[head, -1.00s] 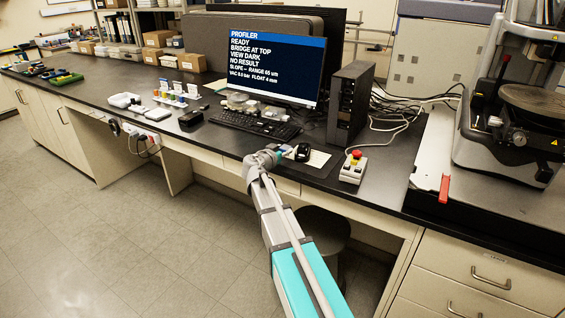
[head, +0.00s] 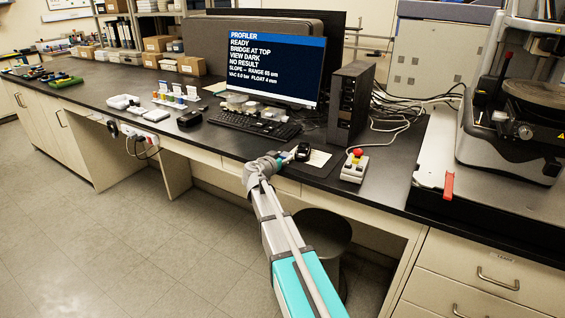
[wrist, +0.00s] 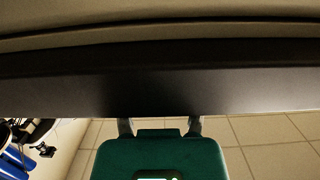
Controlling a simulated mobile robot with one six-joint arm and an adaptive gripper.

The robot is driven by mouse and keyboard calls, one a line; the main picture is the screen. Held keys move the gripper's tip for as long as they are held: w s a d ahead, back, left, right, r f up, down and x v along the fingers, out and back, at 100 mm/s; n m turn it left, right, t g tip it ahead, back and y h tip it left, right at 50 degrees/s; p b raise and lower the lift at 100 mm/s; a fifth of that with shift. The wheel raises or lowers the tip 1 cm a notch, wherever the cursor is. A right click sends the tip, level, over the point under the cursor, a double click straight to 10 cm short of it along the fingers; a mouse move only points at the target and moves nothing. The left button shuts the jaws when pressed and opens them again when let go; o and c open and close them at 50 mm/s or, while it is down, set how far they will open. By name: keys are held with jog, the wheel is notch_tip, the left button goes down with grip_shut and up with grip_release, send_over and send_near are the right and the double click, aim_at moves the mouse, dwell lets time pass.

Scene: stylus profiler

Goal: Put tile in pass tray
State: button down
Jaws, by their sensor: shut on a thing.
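My gripper (wrist: 160,125) shows at the bottom of the wrist view. Its two grey fingers stand apart in front of a teal housing, and their tips run up against a wide dark band. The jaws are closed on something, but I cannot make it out. In the head view my arm reaches to the bench's front edge, with its end (head: 277,160) close to a small black object (head: 303,152). I cannot identify a tile in either view. Green trays (head: 63,81) lie at the far left of the bench; I cannot tell whether one is the pass tray.
The profiler screen (head: 275,65) reads READY, BRIDGE AT TOP, NO RESULT. A keyboard (head: 255,124), a control box (head: 354,166) with a red button and a black tower (head: 350,102) stand nearby. The profiler (head: 515,110) is at right. A stool (head: 322,235) is under the bench.

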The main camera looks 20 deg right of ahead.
jog(key=shift+f, duration=0.25)
jog(key=shift+c, duration=0.9)
grip_release()
jog(key=shift+r, duration=0.1)
jog(key=shift+r, duration=0.15)
jog(key=p+v, duration=0.2)
jog(key=v, duration=1)
